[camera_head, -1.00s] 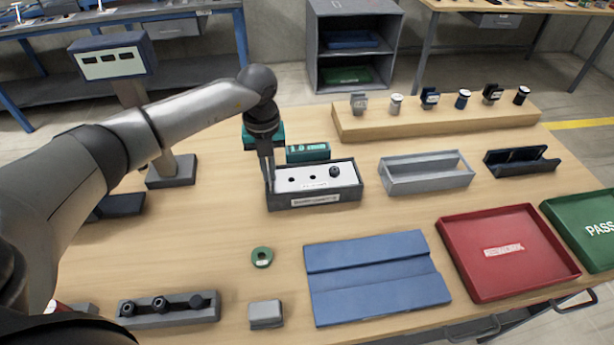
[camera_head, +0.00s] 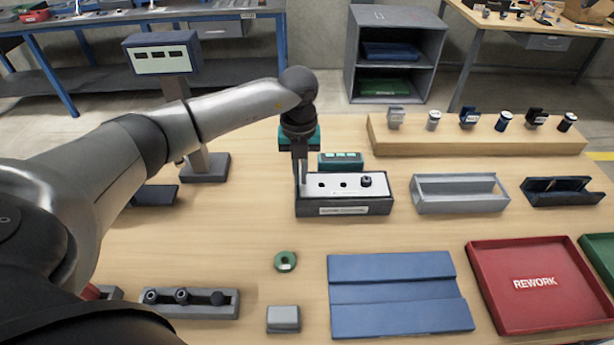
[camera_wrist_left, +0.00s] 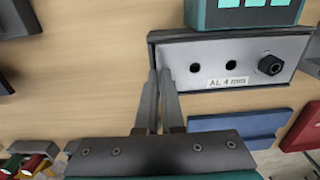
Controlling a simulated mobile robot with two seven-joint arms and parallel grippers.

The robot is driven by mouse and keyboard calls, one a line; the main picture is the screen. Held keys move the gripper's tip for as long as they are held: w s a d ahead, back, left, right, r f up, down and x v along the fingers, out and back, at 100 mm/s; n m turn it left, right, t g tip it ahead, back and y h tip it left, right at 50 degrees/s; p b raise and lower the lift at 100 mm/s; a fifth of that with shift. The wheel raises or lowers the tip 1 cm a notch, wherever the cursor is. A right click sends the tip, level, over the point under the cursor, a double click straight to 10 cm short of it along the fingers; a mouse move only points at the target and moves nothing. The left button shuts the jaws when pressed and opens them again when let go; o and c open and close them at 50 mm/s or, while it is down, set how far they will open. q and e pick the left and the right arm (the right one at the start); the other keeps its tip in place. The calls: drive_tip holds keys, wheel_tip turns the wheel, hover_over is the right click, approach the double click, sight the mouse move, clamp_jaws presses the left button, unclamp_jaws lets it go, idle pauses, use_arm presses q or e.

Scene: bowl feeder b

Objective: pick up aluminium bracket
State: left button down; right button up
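A pale metal plate (camera_head: 333,185) with dark round holes, labelled AL 4 mm, lies in a dark box-shaped holder (camera_head: 343,208); I take it for the aluminium bracket. A black knob (camera_head: 366,180) stands at its right end. In the left wrist view the plate (camera_wrist_left: 206,66) fills the upper right. My left gripper (camera_head: 300,182) points down at the plate's left end. In the left wrist view its fingertips (camera_wrist_left: 159,72) are close together at the left edge, with a narrow gap between the fingers. Whether they grip the edge is hidden. My right gripper is out of view.
A teal device (camera_head: 341,161) stands behind the holder. A grey tray (camera_head: 460,205) is to its right. A blue mat (camera_head: 398,320), a red REWORK tray (camera_head: 540,305) and a green ring (camera_head: 286,261) lie in front. A wooden riser (camera_head: 480,138) carries several small parts.

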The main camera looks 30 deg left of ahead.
use_arm(q)
wheel_tip(320, 180, up, 19)
drive_tip(key=shift+p, duration=0.4)
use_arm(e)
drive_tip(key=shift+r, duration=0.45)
use_arm(q)
drive_tip(key=shift+d, duration=0.15)
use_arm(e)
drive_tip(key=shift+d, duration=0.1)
